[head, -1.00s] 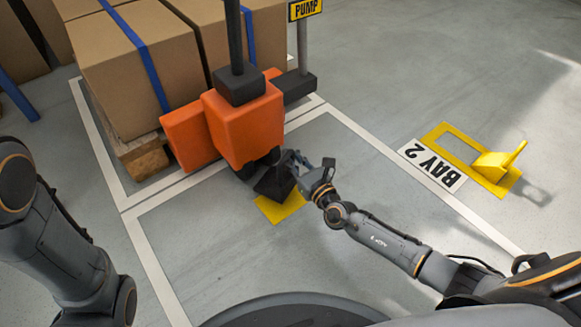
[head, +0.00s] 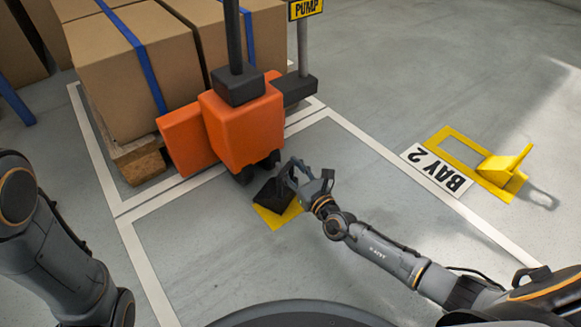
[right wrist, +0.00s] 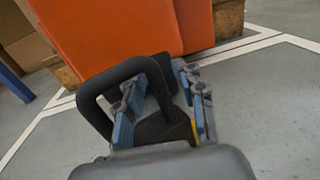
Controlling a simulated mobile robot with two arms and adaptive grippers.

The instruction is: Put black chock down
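The black chock (head: 268,192) is a dark wedge at the upper left part of the yellow floor patch (head: 285,215), close in front of the orange pump truck's wheel. My right gripper (head: 292,178) is at the chock from the right. In the right wrist view its blue-padded fingers (right wrist: 163,105) stand apart on either side of part of the chock (right wrist: 165,128), with a visible gap. A thick black loop (right wrist: 95,85) shows around the left finger. The chock's underside is hidden. My left arm is at the left edge; its gripper is out of view.
The orange pump truck (head: 240,125) stands by strapped cartons (head: 130,65) on a pallet (head: 138,160). A yellow chock (head: 503,168) sits by a yellow outline near the BAY 2 sign (head: 437,168). Floor inside the white lines is clear in front.

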